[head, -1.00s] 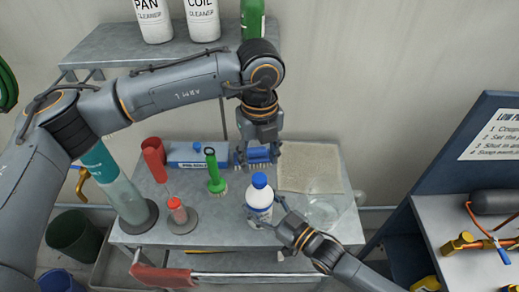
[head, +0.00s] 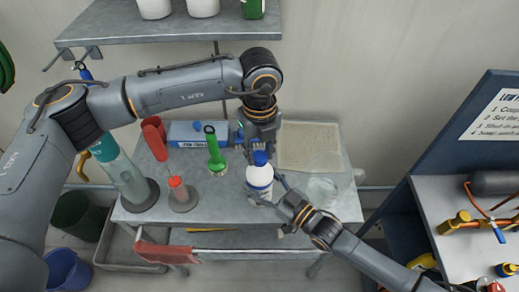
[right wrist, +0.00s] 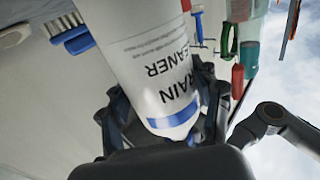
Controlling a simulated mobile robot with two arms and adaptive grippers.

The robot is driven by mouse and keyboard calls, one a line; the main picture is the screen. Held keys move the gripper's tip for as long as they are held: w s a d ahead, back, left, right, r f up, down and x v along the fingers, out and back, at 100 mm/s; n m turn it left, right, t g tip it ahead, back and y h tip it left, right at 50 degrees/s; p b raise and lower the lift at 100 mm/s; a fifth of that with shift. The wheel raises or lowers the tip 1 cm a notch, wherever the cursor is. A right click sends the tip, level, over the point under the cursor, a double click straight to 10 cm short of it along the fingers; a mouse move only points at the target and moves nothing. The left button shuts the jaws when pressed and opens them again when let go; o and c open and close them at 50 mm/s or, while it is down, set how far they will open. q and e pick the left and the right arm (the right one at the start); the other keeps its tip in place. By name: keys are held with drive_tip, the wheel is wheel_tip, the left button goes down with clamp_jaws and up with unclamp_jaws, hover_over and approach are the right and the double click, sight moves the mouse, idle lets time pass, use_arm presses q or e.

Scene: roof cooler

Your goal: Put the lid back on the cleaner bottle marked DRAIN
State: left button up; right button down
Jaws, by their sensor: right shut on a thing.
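The white cleaner bottle (head: 260,177) stands upright at the front middle of the metal table, with a blue lid (head: 260,158) at its top. In the right wrist view the bottle (right wrist: 150,65) appears upside down, with part of the DRAIN CLEANER label readable. My right gripper (head: 272,190) is shut on the bottle from the right, with fingers on both sides of it. My left gripper (head: 260,150) points down directly over the lid, very close to it. Its fingertips are partly hidden, so I cannot tell whether they touch the lid.
A beige mat (head: 310,147) and a clear round dish (head: 322,190) lie to the right.

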use_arm(q)
drive_tip(key=m, duration=0.5)
drive_tip(key=shift+m, duration=0.4)
clamp_jaws()
drive_tip(key=m, duration=0.3)
drive_tip(key=shift+m, duration=0.3)
drive_tip(key=m, duration=0.3)
drive_tip(key=shift+m, duration=0.4)
drive_tip(key=m, duration=0.7)
drive_tip(key=shift+m, duration=0.3)
drive_tip(key=m, duration=0.5)
drive_tip(key=shift+f+m, duration=0.1)
drive_tip(key=shift+m, duration=0.2)
drive_tip(key=m, duration=0.8)
drive_tip(key=o, duration=1.2)
unclamp_jaws()
